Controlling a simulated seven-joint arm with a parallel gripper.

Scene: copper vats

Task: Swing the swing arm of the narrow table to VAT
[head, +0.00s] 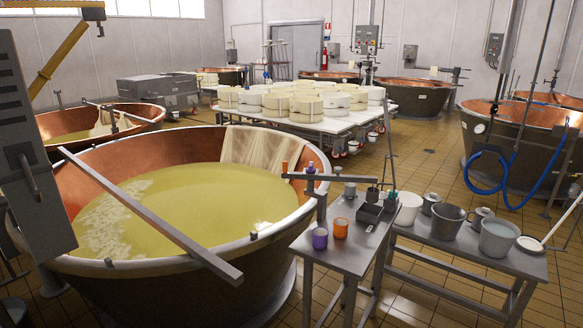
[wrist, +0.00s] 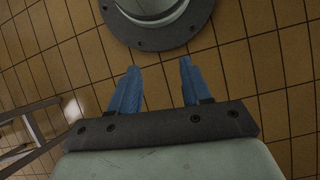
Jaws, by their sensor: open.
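The narrow table (head: 336,256) stands in the head view to the right of the big copper vat (head: 85,187), which is full of yellowish liquid. The swing arm (head: 345,179) is a grey horizontal bar on a post at the table's left side. Its left end reaches the vat's rim and its right end lies over the table. A small orange piece and a purple piece stand near its left end. My gripper (wrist: 159,66) shows only in the wrist view, blue fingers apart and empty, above tiled floor. Its distance from the swing arm cannot be told.
A purple cup (head: 320,239) and an orange cup (head: 341,229) stand on the narrow table. Buckets (head: 450,221) stand on a bench to the right. A long bar (head: 150,214) lies across the vat. Cheeses (head: 306,108) cover a table behind.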

